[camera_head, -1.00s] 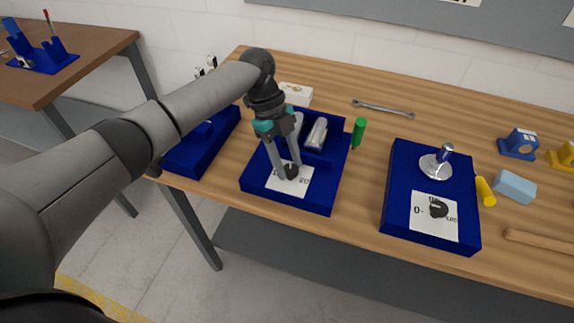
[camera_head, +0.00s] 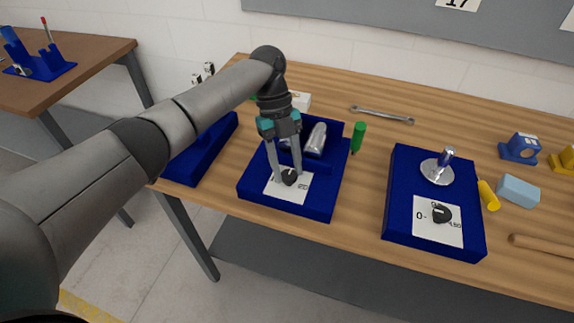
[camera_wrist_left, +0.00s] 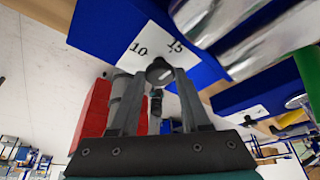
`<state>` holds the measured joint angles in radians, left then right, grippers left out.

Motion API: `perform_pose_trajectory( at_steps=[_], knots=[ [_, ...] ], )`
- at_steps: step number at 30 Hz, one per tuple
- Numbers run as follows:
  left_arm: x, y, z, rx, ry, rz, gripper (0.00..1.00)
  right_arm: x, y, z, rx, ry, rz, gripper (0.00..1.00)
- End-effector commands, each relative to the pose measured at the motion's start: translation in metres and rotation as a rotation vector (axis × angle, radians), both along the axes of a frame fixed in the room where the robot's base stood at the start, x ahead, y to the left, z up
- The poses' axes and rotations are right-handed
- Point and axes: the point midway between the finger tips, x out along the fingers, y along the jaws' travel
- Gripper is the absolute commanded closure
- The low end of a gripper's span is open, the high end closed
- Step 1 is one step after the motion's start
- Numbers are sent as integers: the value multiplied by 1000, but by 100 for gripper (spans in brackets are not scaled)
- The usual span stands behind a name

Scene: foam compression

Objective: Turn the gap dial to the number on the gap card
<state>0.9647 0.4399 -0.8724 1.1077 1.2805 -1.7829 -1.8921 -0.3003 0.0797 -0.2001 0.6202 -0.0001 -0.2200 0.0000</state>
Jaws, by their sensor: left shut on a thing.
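The gap dial (camera_head: 290,177) is a small dark knob on a white scale plate, on the front of a blue block (camera_head: 250,196) with metallic rollers (camera_head: 316,139) behind it. My left gripper (camera_head: 287,180) points down with its fingers on either side of the dial, shut on it. In the left wrist view the dial (camera_wrist_left: 159,71) sits between the fingertips, and the numbers 10 and 15 show on the plate (camera_wrist_left: 152,45). The dial's pointer is not clear. A card reading 17 (camera_head: 457,3) is on the grey wall board. My right gripper is not in view.
A second blue block (camera_head: 400,222) with another black knob (camera_head: 441,214) and a metal disc stands right. A green cylinder (camera_head: 358,137), a wrench (camera_head: 382,114), a yellow cylinder (camera_head: 488,195) and a light-blue block (camera_head: 518,190) lie around. Bare wood separates the two blocks.

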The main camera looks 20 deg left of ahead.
Motion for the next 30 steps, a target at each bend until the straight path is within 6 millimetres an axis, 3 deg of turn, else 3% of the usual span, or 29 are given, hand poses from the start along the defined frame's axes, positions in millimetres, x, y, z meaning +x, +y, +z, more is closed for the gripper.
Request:
perform_pose_trajectory(
  at_steps=[3, 4, 11, 22, 30],
  knots=[
    [0, 0, 0, 0, -1, 0, 100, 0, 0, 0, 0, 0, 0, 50],
    [0, 0, 0, 0, -1, 0, 50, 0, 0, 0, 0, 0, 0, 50],
    [0, 0, 0, 0, -1, 1, 24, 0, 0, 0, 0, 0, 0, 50],
    [3, 2, 7, 1, -2, 2, 24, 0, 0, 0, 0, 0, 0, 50],
    [19, 16, 57, 0, -5, 5, 24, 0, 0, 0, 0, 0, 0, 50]
  ],
)
